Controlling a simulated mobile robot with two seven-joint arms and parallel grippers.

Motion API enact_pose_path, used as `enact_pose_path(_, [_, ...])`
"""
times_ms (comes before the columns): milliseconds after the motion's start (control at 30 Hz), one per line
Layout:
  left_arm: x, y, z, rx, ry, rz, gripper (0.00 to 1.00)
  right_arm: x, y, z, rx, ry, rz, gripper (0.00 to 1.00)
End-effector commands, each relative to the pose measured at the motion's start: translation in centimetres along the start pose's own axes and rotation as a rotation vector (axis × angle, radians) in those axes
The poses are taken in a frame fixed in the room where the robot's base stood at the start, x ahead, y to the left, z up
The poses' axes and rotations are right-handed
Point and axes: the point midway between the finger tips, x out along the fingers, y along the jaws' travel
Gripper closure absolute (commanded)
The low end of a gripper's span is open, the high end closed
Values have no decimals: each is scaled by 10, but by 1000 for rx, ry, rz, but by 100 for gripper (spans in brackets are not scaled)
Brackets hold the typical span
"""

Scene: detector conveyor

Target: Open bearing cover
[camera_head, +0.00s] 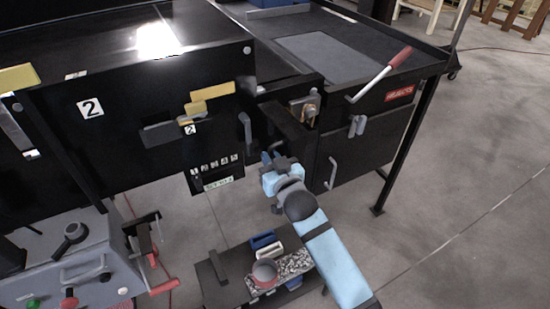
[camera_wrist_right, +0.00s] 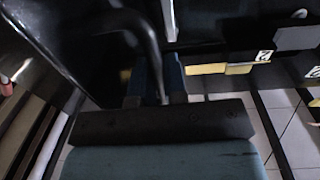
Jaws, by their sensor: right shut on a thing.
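The bearing cover looks like the black panel (camera_head: 287,125) in the middle of the head view, standing out from the machine front. Beside its upper right edge, grey and brass-coloured bearing parts (camera_head: 308,108) show. My right gripper (camera_head: 272,158) is at the cover's lower front. In the right wrist view its blue fingers (camera_wrist_right: 155,82) are shut on a curved grey handle (camera_wrist_right: 152,45), whose lower end runs between them. In the head view the gripper hides this handle. My left gripper is not in view.
A crank with a red grip (camera_head: 400,57) and a grey handle (camera_head: 333,173) are on the reject section at right. Another handle (camera_head: 245,132) is left of the cover. A low black shelf (camera_head: 215,280) holds a red-rimmed pot (camera_head: 264,272).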

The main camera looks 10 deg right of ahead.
Motion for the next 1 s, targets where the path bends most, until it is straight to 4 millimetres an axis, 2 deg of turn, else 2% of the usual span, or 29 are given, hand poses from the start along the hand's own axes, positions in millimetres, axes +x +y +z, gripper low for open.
enact_pose_path(367, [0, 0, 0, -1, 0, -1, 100, 0, -1, 0, -3, -1, -1, 100])
enact_pose_path(400, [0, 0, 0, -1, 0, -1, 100, 0, -1, 0, -3, -1, -1, 79])
enact_pose_path(1000, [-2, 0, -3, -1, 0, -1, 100, 1, 2, -1, 0, -1, -1, 79])
